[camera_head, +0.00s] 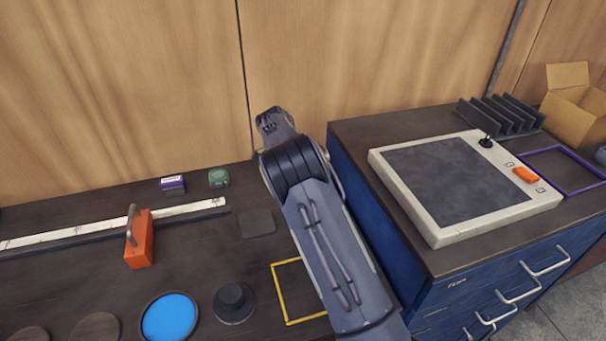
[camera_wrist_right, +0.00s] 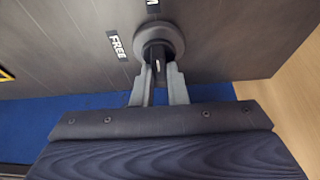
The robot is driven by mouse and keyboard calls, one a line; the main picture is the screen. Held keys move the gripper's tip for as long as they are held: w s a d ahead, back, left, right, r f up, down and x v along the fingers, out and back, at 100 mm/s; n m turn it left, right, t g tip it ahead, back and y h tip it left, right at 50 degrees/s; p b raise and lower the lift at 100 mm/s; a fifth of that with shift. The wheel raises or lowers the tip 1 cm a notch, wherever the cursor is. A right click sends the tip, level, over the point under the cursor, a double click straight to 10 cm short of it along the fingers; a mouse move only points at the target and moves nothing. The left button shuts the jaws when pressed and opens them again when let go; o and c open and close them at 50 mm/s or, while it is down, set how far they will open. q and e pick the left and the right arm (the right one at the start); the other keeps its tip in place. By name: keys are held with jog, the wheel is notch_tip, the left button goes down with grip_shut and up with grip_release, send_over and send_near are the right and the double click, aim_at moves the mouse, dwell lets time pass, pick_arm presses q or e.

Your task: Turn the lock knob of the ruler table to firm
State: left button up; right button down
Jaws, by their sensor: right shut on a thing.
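In the right wrist view a round grey lock knob (camera_wrist_right: 159,37) sits on a dark wood-grain panel (camera_wrist_right: 225,45). My right gripper (camera_wrist_right: 158,76) is shut on the narrow dark grip of the knob, one finger on each side. A label reading FREE (camera_wrist_right: 117,46) lies to the left of the knob. Another label (camera_wrist_right: 152,5), cut off at the top edge, shows only a letter like M. In the head view my right arm crosses the middle, and its gripper and the held knob are not visible. My left gripper is not in view.
The dark bench on the left holds a white ruler (camera_head: 172,211), an orange block (camera_head: 140,243), a blue disc (camera_head: 170,317), a black knobbed disc (camera_head: 234,302) and a yellow frame (camera_head: 280,292). A blue cabinet (camera_head: 440,310) with a pale-framed panel (camera_head: 450,235) stands on the right.

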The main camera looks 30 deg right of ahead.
jog(key=c, duration=1.4)
grip_release()
jog(key=shift+c, duration=0.2)
jog(key=shift+r, duration=0.1)
jog(key=v, duration=0.7)
jog(key=shift+a+r+b, duration=0.25)
jog(key=shift+b, duration=0.05)
jog(key=shift+w, duration=0.1)
